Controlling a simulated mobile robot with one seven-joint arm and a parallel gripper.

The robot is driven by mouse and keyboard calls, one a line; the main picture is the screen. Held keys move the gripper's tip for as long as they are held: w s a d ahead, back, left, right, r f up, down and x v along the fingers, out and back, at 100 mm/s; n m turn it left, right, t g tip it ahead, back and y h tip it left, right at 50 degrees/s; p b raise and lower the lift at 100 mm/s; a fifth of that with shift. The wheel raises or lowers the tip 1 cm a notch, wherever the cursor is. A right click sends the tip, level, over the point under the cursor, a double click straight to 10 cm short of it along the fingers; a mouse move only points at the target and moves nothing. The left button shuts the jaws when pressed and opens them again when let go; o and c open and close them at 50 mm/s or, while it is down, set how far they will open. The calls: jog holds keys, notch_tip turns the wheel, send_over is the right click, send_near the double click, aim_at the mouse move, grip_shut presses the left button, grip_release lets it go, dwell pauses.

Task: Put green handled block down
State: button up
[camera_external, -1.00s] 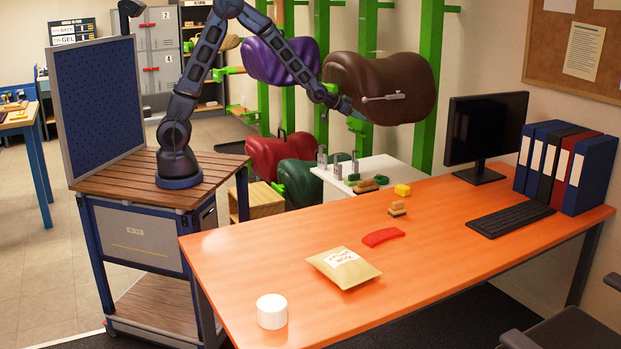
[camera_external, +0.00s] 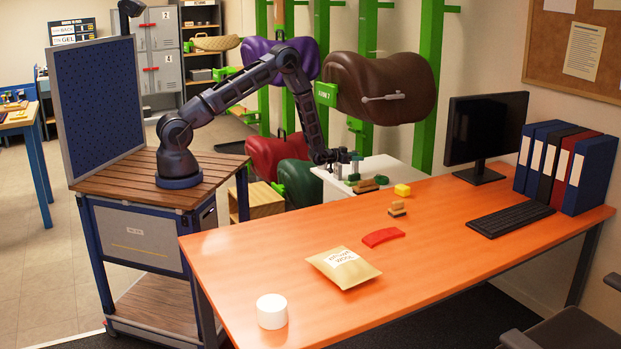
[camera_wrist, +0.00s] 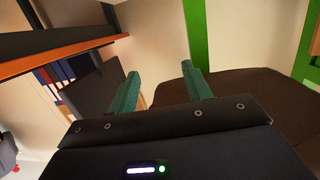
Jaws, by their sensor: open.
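My gripper (camera_external: 350,158) is low over the white cabinet top (camera_external: 398,172) behind the orange desk. In the wrist view its two teal fingers stand apart, with nothing visible between them (camera_wrist: 163,75). The external view is too small to show a handle clearly or whether the gripper touches anything. Grey metal posts (camera_external: 338,171) stand on the white top, partly hidden by my gripper.
A brown saddle (camera_external: 380,88) hangs on the green rack above the gripper; red and green saddles hang lower left. The orange desk (camera_external: 250,255) carries a yellow block (camera_external: 402,190), a brush (camera_external: 397,209), a red piece (camera_external: 383,237), a packet (camera_external: 343,267) and a monitor (camera_external: 485,130).

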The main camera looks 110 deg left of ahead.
aim_at(354, 175)
jog(key=s+a+f+n+y, duration=0.1)
jog(key=s+a+f, duration=0.1)
jog(key=s+f, duration=0.4)
jog(key=s+a+f+y, duration=0.2)
jog(key=s+a+f, duration=0.15)
jog(key=f, duration=0.55)
jog(key=shift+t, duration=0.3)
jog(key=x, duration=0.9)
jog(key=shift+w, duration=0.4)
grip_shut()
